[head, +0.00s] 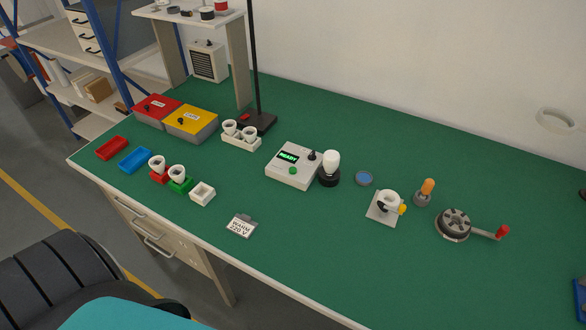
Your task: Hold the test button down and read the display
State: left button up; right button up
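The tester (283,179) is a white box standing on the green bench top near the middle of the head view. Its dark display (288,157) shows green letters that appear to read "READY". A round green button (292,170) sits on its top below the display, and nothing is touching it. A small black knob (312,155) is at its right back corner. A white bulb (331,160) stands upright in a black socket (330,179) just right of the box. Neither of my grippers shows in the head view.
A sign (241,226) reading "WARM 220 V" lies in front. Left are white cups (157,162), small trays (112,148) and red and yellow boxes (190,125). A black pole (257,70) rises behind. Right are a cup stand (383,213) and a crank device (453,224).

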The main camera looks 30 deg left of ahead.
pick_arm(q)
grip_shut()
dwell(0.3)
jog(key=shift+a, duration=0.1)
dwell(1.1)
